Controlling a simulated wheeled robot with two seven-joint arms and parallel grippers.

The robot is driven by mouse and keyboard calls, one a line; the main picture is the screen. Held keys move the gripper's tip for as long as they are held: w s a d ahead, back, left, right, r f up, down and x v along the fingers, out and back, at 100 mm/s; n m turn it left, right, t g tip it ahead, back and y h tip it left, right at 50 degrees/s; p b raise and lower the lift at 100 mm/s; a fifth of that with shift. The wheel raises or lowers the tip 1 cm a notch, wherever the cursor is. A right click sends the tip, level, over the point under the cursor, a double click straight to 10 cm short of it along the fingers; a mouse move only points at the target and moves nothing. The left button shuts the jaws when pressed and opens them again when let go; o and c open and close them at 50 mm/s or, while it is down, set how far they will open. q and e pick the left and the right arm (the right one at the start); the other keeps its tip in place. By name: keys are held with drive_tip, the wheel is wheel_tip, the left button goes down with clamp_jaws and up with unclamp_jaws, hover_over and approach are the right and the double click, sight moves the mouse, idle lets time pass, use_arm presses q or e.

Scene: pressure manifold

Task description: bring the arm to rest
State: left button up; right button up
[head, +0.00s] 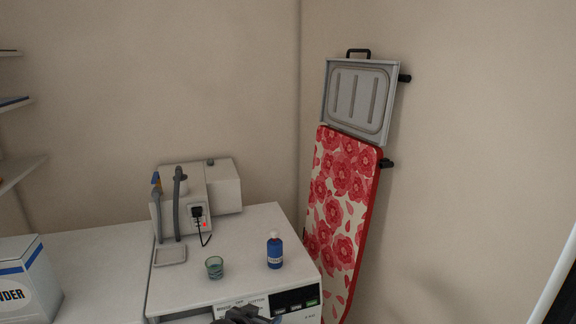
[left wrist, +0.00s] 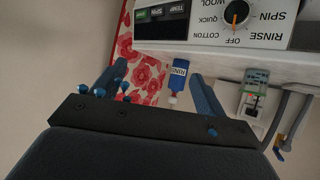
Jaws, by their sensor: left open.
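My left gripper (head: 250,315) shows at the bottom edge of the head view, in front of the white washing machine (head: 235,250), and is partly cut off. In the left wrist view its two blue fingers (left wrist: 157,70) stand wide apart, with nothing held between them. My right gripper is in neither view.
On the machine stand a blue bottle (head: 275,251), a small green glass (head: 214,267) and a grey-white device (head: 215,188) with hoses and a plug. A powder box (head: 28,280) is at left. A floral ironing board (head: 340,200) hangs on the wall at right.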

use_arm(q)
drive_tip(key=s+a+f+n+g+y, duration=0.15)
drive_tip(key=s+a+f, duration=0.3)
drive_tip(key=s, duration=0.65)
drive_tip(key=s+a+f+g+y, duration=0.25)
drive_tip(key=s+a+f, duration=0.2)
drive_tip(key=s, duration=0.75)
drive_tip(key=s+a+f+n+g+y, duration=0.1)
drive_tip(key=s+a+f+g, duration=0.3)
drive_tip(key=s, duration=0.7)
drive_tip(key=s+x, duration=0.2)
drive_tip(key=x, duration=0.9)
drive_tip(key=s+f+x, duration=0.1)
drive_tip(key=s+x, duration=0.1)
drive_tip(key=x, duration=0.8)
drive_tip(key=s+d+f, duration=0.1)
drive_tip(key=s+f, duration=0.2)
drive_tip(key=f, duration=0.8)
drive_tip(key=s+d+f+g, duration=0.1)
drive_tip(key=s+f, duration=0.2)
drive_tip(key=f, duration=0.7)
drive_tip(key=shift+s+f+h, duration=0.35)
drive_tip(key=shift+h, duration=0.05)
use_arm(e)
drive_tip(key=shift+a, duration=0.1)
